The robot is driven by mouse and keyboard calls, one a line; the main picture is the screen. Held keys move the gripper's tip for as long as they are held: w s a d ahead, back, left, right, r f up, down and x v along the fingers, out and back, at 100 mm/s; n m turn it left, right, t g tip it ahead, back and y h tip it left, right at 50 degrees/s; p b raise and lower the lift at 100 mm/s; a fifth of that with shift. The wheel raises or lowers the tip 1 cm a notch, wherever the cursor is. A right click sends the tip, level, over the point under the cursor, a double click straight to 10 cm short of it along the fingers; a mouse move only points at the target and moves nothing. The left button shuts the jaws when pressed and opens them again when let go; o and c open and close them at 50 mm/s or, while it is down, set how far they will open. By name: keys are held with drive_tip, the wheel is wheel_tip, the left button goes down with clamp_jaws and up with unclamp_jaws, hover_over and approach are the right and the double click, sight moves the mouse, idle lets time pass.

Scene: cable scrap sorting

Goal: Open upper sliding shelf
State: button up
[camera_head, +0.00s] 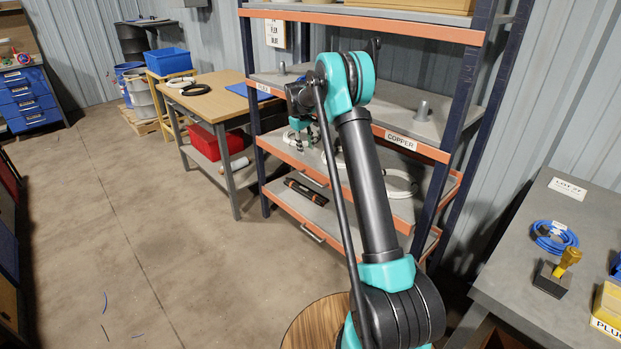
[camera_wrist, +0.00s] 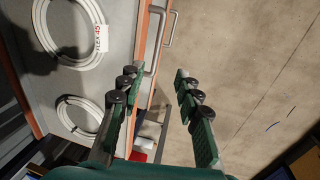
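The upper sliding shelf (camera_wrist: 105,85) is a grey tray with an orange front edge, and it also shows in the head view (camera_head: 333,177) below the shelf labelled COPPER. Its metal bar handle (camera_wrist: 157,40) is on the front edge. My gripper (camera_wrist: 157,75) is open, with green fingers and black knuckles. In the wrist view the near end of the handle appears between the fingertips, closer to the left finger; I cannot tell if they touch. In the head view my gripper (camera_head: 301,133) is at the shelf's front, partly hidden by my arm.
White cable coils (camera_wrist: 72,25) lie on the upper sliding shelf. Below is a lower sliding shelf (camera_head: 330,212) with its own handle (camera_head: 312,234) and dark bundles. A wooden table (camera_head: 222,97) stands left of the rack. A grey workbench (camera_head: 530,275) stands right. The floor in front is mostly clear.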

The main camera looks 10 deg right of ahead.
drive_tip(key=w+f, duration=0.1)
approach(310, 180)
drive_tip(key=f, duration=0.2)
drive_tip(key=d+f, duration=0.1)
drive_tip(key=f, duration=0.2)
drive_tip(key=w+f, duration=0.1)
drive_tip(key=f, duration=0.1)
drive_tip(key=shift+d+f, duration=0.4)
clamp_jaws()
